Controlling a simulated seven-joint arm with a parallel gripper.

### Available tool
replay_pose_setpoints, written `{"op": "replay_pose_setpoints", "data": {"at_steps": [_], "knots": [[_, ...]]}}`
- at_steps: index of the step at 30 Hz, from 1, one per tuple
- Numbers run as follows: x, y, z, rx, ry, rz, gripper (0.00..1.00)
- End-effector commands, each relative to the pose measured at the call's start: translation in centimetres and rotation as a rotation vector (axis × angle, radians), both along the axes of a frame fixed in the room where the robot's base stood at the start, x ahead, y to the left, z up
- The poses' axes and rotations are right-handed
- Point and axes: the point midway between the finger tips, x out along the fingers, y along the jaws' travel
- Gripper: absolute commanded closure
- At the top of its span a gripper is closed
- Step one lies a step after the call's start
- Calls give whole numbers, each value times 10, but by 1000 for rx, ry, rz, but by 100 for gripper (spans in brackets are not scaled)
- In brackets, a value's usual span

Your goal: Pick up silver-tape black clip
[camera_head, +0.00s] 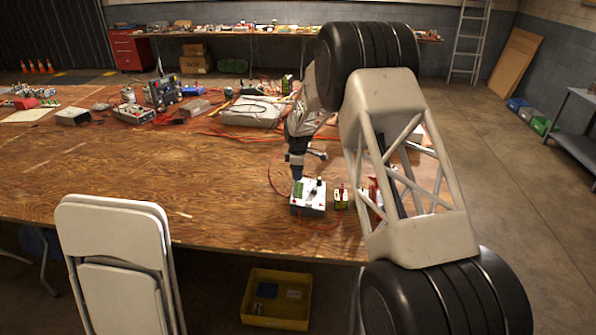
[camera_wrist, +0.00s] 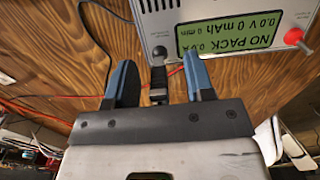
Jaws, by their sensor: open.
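A black clip with a pale silver band (camera_wrist: 158,88) shows in the wrist view, between the two blue-sided fingers of my gripper (camera_wrist: 158,66). The fingers are open, with a visible gap on each side of the clip. The clip's far end lies at a round black knob by the near edge of the charger (camera_wrist: 228,62); I cannot tell if they are joined. The charger's green display reads "NO PACK". In the head view, my gripper (camera_head: 297,176) is over the charger box (camera_head: 312,208), and the clip is too small to make out.
A red knob (camera_wrist: 294,36) is on the charger's right. A dark cable and thin red wires lie near it on the wooden table (camera_head: 180,170).

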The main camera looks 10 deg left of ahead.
Motion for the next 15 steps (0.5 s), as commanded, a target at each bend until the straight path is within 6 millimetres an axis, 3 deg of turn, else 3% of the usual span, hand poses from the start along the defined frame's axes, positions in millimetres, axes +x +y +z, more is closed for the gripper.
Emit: {"op": "replay_pose_setpoints", "data": {"at_steps": [11,15], "knots": [[0,0,0,0,0,0,51],[0,0,0,0,0,0,69]]}}
